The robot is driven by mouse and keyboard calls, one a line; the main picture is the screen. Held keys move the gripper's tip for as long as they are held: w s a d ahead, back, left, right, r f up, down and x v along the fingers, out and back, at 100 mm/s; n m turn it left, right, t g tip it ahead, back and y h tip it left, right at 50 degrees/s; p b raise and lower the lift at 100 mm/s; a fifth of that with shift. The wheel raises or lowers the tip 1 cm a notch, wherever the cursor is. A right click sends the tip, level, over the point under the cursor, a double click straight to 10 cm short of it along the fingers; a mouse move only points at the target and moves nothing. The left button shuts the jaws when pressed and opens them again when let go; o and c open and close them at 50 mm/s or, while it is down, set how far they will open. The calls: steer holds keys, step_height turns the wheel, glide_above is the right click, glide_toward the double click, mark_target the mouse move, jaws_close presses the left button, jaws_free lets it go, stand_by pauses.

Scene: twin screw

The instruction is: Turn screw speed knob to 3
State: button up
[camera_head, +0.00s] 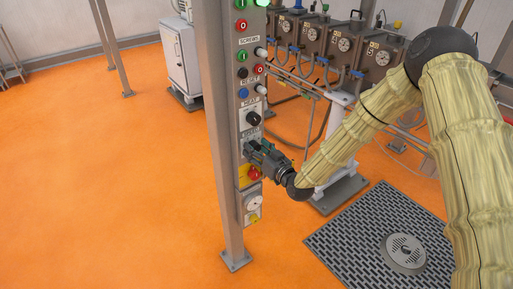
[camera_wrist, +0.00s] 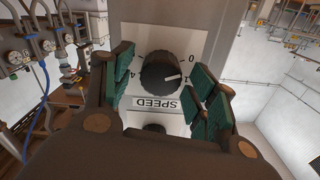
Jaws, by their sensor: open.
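The screw speed knob (camera_wrist: 160,74) is a round black ribbed knob on a light plate marked SPEED, which appears upside down in the wrist view. Its white pointer line points toward the mark 1, near the 0 mark. In the head view my gripper (camera_head: 250,150) is at the SPEED section of the control panel and hides the knob there.
The control panel (camera_head: 245,100) is mounted on a grey post (camera_head: 222,130). Above the SPEED section are a black knob (camera_head: 253,118) and several coloured buttons. A red emergency button (camera_head: 254,173) sits just below my gripper. The orange floor (camera_head: 110,190) at left is clear.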

steer(key=shift+w+a, duration=0.15)
steer(key=c, duration=1)
